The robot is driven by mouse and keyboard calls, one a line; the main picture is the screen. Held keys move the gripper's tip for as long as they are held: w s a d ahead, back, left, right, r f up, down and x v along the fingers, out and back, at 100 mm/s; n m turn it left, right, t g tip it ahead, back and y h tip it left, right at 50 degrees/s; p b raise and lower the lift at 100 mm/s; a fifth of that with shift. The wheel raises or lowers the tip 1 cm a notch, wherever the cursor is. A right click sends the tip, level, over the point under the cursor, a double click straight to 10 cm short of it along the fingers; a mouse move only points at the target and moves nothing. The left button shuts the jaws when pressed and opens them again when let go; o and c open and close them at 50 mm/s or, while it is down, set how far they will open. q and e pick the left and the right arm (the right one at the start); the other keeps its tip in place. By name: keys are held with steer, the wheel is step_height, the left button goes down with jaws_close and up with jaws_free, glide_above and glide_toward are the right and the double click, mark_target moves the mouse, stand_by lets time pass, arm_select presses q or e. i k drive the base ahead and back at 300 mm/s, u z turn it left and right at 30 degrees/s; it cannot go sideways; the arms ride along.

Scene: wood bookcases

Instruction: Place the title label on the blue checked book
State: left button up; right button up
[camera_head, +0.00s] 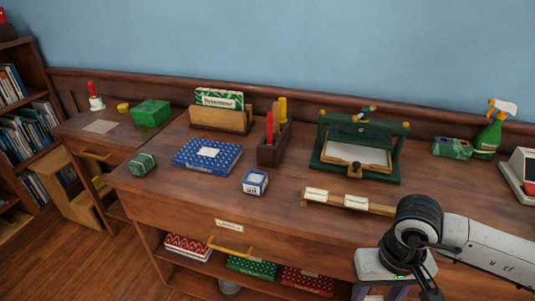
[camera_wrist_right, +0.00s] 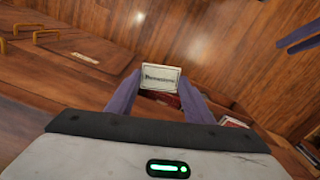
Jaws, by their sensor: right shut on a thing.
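The blue checked book (camera_head: 208,155) lies flat on the desk, left of the middle, with a pale blank panel on its cover. The title label (camera_wrist_right: 160,77) is a small white card with dark print too small to read. My right gripper (camera_wrist_right: 160,84) is shut on it, with a purple finger at each side, away from the book. In the head view this gripper is at the bottom right, in front of the desk, and its fingertips are cut off. Purple prongs at the right edge of the wrist view look like my left gripper (camera_wrist_right: 300,36); their opening is unclear.
A wooden strip with cream labels (camera_head: 350,202) lies near the desk's front edge. A blue ink box (camera_head: 255,182), a pen holder (camera_head: 272,148), a green box (camera_head: 143,163) and a card holder (camera_head: 220,118) surround the book. A green press (camera_head: 360,148) stands right.

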mark_target(208, 152)
steer(key=u, duration=2.35)
steer(key=i, duration=2.1)
steer(key=z, duration=2.75)
